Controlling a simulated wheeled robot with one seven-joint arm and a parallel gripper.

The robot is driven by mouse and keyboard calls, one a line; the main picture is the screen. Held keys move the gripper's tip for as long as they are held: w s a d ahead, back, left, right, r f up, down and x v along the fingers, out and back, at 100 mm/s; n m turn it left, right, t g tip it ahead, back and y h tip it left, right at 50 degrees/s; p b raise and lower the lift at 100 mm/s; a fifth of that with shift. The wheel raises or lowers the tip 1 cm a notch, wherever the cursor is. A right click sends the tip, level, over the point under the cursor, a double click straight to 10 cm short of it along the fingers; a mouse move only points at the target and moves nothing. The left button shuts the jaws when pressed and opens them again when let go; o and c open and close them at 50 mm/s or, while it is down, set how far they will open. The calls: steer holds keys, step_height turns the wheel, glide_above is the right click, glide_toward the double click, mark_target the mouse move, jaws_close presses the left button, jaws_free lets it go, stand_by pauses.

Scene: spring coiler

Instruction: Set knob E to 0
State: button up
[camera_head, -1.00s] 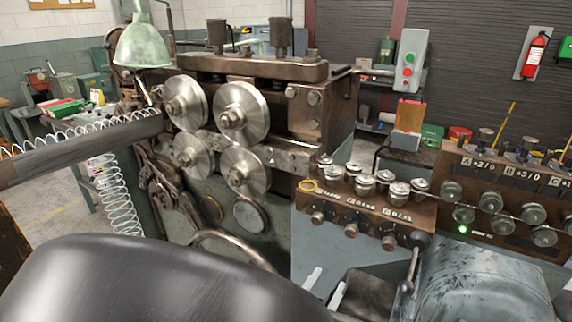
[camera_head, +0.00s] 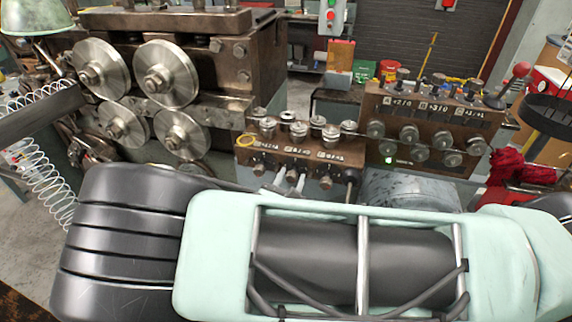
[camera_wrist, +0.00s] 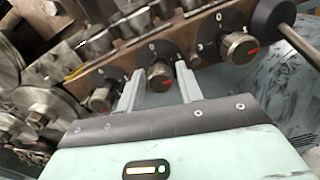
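The front knob block (camera_head: 245,155) carries a row of three knobs under small plates whose letters are hard to read. I take the middle knob (camera_head: 292,177) as knob E; it also shows in the wrist view (camera_wrist: 159,76), with a red mark on its lower right side and a white 0 on the panel above it. My gripper (camera_wrist: 160,68) is open. Its two pale fingers stand on either side of the middle knob, with gaps visible; I cannot tell whether either touches. In the head view the fingertips (camera_head: 289,180) show at that knob, and my arm hides the area below.
The left knob (camera_wrist: 100,100) and right knob (camera_wrist: 240,47) sit close beside the fingers. Metal rollers (camera_head: 168,75) stand at left, and a second block (camera_head: 372,100) with rollers stands behind right.

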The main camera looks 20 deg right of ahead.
steer(key=shift+w+d, duration=0.45)
steer(key=shift+w, duration=0.15)
steer(key=c, duration=0.7)
steer(key=shift+n+p, duration=0.3)
